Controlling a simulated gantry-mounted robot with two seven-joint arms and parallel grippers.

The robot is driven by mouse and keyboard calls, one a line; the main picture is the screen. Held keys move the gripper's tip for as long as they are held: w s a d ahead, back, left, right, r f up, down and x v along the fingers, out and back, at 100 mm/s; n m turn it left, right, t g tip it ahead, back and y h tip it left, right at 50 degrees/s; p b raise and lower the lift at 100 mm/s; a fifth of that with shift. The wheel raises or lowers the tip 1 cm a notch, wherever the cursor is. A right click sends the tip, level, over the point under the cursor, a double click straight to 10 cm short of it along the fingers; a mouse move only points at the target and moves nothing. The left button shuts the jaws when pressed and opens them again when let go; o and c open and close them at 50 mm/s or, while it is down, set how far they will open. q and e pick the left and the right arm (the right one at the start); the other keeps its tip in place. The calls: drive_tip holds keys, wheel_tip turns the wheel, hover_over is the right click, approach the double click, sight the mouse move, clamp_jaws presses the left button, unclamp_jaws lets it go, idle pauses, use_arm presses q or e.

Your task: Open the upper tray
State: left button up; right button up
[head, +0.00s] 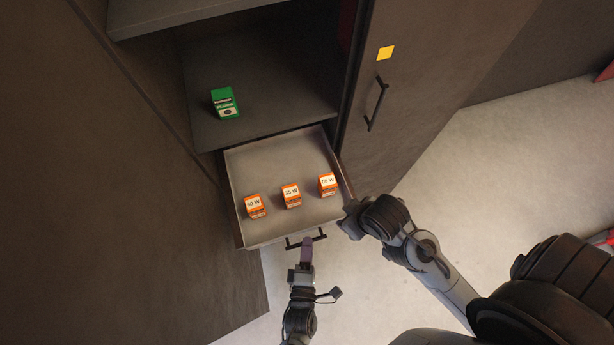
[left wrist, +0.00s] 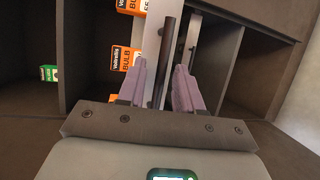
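The tray (head: 270,160) is a grey drawer pulled out of the dark cabinet, with orange bulb boxes inside. Its black bar handle (head: 320,236) is on the front face. My left gripper (head: 306,246) is at this handle, its pale purple fingers pointing at the tray front. In the left wrist view, the handle (left wrist: 163,60) passes between the two fingers of the left gripper (left wrist: 162,80), with a visible gap beside it, so the fingers look open around it. My right gripper (head: 350,221) is by the tray's front right corner; its fingers are not clear.
Three orange boxes (head: 291,196) stand in the tray. A green box (head: 224,102) stands on the shelf (head: 265,90) above. A closed cabinet door (head: 420,60) with a black handle (head: 377,106) and yellow square is to the right.

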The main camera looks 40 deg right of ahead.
use_arm(q)
drive_tip(key=shift+a, duration=0.1)
drive_tip(key=p+v, duration=0.1)
drive_tip(key=v, duration=0.9)
drive_tip(key=shift+s+a, duration=0.2)
drive_tip(key=shift+s, duration=0.15)
idle(0.3)
